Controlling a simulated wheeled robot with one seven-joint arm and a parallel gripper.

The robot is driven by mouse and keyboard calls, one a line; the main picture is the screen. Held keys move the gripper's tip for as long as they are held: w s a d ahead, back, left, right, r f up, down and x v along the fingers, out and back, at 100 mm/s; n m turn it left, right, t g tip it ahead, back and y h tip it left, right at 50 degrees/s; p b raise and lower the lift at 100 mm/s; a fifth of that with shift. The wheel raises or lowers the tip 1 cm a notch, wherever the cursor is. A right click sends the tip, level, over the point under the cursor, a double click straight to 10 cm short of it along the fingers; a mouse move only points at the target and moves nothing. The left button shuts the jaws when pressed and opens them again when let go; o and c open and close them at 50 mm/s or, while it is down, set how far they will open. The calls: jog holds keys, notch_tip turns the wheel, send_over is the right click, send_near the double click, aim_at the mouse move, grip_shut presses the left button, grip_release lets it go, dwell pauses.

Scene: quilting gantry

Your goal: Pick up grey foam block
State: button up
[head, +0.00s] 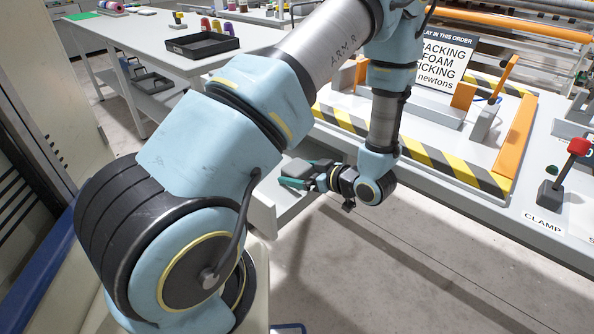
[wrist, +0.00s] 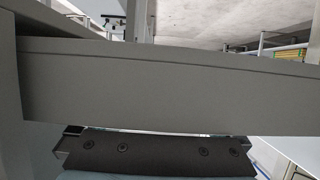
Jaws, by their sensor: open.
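The grey foam block (head: 297,168) appears in the head view as a small grey shape at the teal fingers of my gripper (head: 305,174), over a pale shelf or drawer. My gripper is open, with its fingers pointing left and the block seemingly between or just beyond them. Contact cannot be told. In the wrist view a broad plain grey face (wrist: 165,88), probably the block up close, fills the middle. A dark bolted part of my gripper (wrist: 160,150) lies below it. The fingertips are hidden there.
The pale drawer or shelf (head: 262,215) lies under my gripper. A gantry table with a yellow-black striped border (head: 430,160) and a clamp lever (head: 565,168) stands right. A white table (head: 165,45) with a black tray (head: 195,46) stands back left. Grey floor is clear at lower right.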

jog(key=shift+c, duration=0.4)
jog(key=c, duration=1)
jog(key=shift+o, duration=0.2)
jog(key=shift+r, duration=0.1)
